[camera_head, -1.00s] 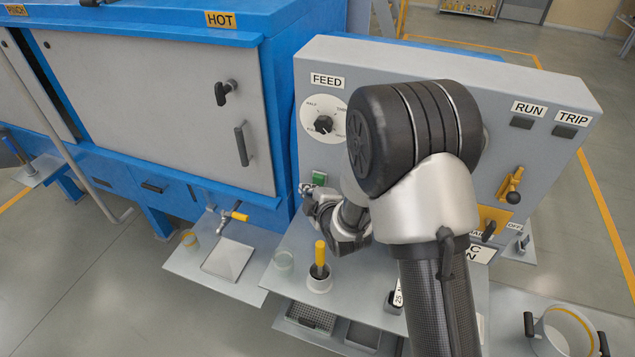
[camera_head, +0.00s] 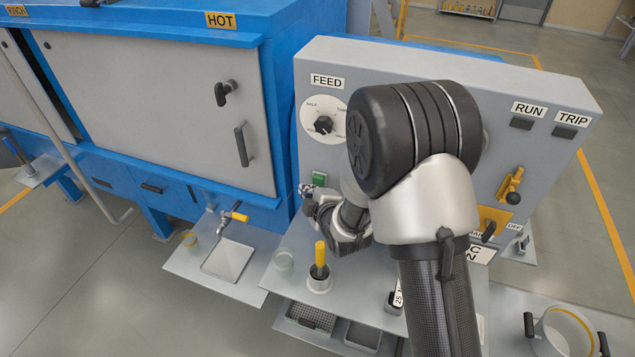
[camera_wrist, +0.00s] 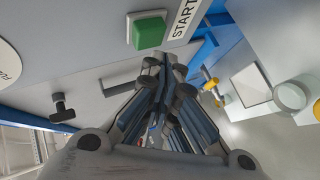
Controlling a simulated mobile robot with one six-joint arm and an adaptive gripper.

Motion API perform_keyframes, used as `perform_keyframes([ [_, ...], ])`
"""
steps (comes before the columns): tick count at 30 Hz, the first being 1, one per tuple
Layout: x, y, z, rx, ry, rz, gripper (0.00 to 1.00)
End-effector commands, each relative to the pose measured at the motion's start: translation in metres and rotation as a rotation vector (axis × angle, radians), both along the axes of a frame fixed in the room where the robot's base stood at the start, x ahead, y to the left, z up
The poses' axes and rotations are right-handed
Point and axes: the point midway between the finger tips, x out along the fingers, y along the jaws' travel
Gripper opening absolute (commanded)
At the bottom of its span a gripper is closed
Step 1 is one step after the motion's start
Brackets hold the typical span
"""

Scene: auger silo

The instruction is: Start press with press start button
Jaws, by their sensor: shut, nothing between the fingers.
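The green start button (camera_head: 319,179) is on the lower left of the grey control panel (camera_head: 430,75), below the feed dial. In the wrist view the green button (camera_wrist: 150,32) sits on a white base, with a START label (camera_wrist: 184,18) beside it. My gripper (camera_head: 306,189) is close to the button, just below and left of it in the head view. In the wrist view my gripper (camera_wrist: 165,65) is shut and empty, its fingertips near the button's lower edge. I cannot tell whether they touch it. My arm hides the middle of the panel.
The feed dial (camera_head: 323,124) is above the button. A brass tap (camera_head: 232,216) is left. A dark T-shaped knob (camera_wrist: 62,106) shows near my gripper in the wrist view.

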Motion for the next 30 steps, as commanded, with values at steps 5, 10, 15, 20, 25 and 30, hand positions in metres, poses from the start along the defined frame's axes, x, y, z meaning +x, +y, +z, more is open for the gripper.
perform_keyframes([
  [5,0.0000,0.0000,0.0000,0.000,0.000,0.000,0.00],
  [10,0.0020,-0.0007,-0.0002,0.000,-0.002,-0.001,0.00],
  [15,0.0074,-0.0028,-0.0008,0.000,-0.002,0.000,0.00],
  [20,0.0081,-0.0031,0.0000,0.000,0.000,0.000,0.00],
  [25,0.0081,-0.0029,0.0001,0.000,0.000,0.000,0.00],
  [30,0.0091,-0.0033,0.0000,0.000,0.000,0.000,0.00],
])
